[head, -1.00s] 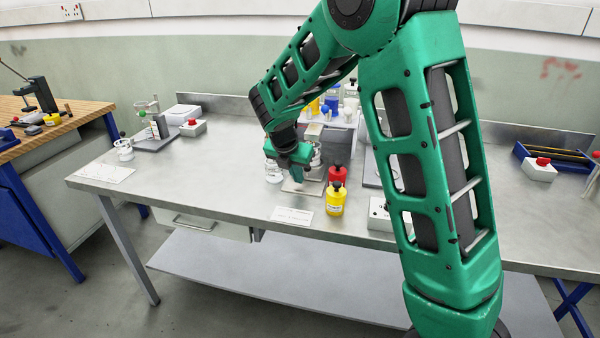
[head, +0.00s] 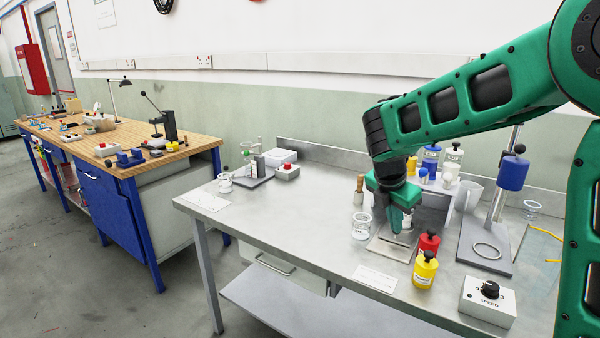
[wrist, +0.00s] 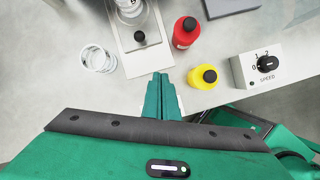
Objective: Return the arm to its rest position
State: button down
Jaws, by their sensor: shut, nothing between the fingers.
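My green arm reaches in from the right over the steel bench (head: 310,230) in the head view. My gripper (head: 400,222) points down above the bench, close to a flat plate and left of a red bottle (head: 427,245). In the wrist view my gripper (wrist: 161,78) has its two green fingers together with nothing between them. The fingertips lie just below the near end of the pale plate (wrist: 138,65) in that picture.
A yellow bottle (head: 425,270), a SPEED box (head: 487,300) and a ring stand (head: 506,190) are to the right. A clear glass jar (head: 361,226) stands close left of my gripper. The bench's left front is mostly clear. A wooden workbench (head: 110,140) stands further left.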

jog(key=s+d+m, duration=0.2)
jog(key=s, duration=0.1)
jog(key=s+d+m, duration=0.3)
jog(key=s+d+r+m+g, duration=0.1)
jog(key=s+d+m, duration=0.1)
jog(key=d+m, duration=0.1)
jog(key=shift+s+y, duration=0.4)
jog(key=s+d+f+m+g+y, duration=0.1)
jog(key=s+d+m, duration=0.1)
jog(key=s+m, duration=0.9)
jog(key=s+d+f+m+g+y, duration=0.1)
jog(key=s+d+f+m+y, duration=0.1)
jog(key=s+m, duration=0.9)
jog(key=s, duration=0.4)
jog(key=shift+s+d+f, duration=0.15)
jog(key=shift+s, duration=0.25)
jog(key=shift+w+f, duration=0.25)
jog(key=shift+w, duration=0.35)
